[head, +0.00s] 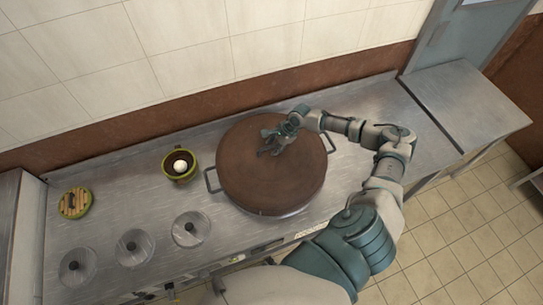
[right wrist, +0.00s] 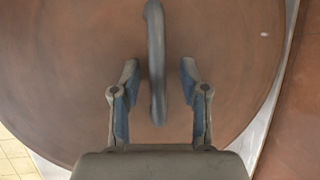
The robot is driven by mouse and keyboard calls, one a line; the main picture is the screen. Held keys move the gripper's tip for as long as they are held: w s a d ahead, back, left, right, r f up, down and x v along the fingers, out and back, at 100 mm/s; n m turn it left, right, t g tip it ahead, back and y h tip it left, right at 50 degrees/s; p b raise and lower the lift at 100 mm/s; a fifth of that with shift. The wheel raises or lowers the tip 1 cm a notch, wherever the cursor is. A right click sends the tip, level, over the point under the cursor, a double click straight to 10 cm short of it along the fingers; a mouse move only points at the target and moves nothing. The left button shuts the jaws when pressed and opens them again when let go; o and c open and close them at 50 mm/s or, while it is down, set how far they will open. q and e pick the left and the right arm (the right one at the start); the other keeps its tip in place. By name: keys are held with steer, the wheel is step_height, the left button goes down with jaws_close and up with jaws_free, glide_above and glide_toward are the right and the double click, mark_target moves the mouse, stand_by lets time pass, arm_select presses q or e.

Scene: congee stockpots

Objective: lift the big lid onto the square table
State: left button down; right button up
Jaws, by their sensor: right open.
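The big lid (head: 262,180) is a round brown disc. It lies on a wide pot whose side handles (head: 211,181) stick out left and right. My right gripper (head: 270,145) is above the far middle of the lid, open. In the right wrist view, the lid's grey arched handle (right wrist: 157,50) stands between the two open fingers (right wrist: 159,75), with gaps on both sides. In the head view my gripper covers most of that handle. The square table (head: 470,108) is a bare steel top at the right. My left gripper is not in view.
A green pot (head: 180,166) with a white egg-like thing inside stands left of the big lid. A round green-rimmed wooden piece (head: 75,202) lies at the far left. A tiled wall (head: 180,60) runs behind.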

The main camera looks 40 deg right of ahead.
steer(key=shift+d, duration=0.15)
steer(key=shift+c, duration=0.5)
steer(key=shift+s+d, duration=0.1)
steer(key=c, duration=0.4)
jaws_close()
steer(key=shift+a+r, duration=0.2)
steer(key=shift+a, duration=0.35)
steer(key=shift+d, duration=0.1)
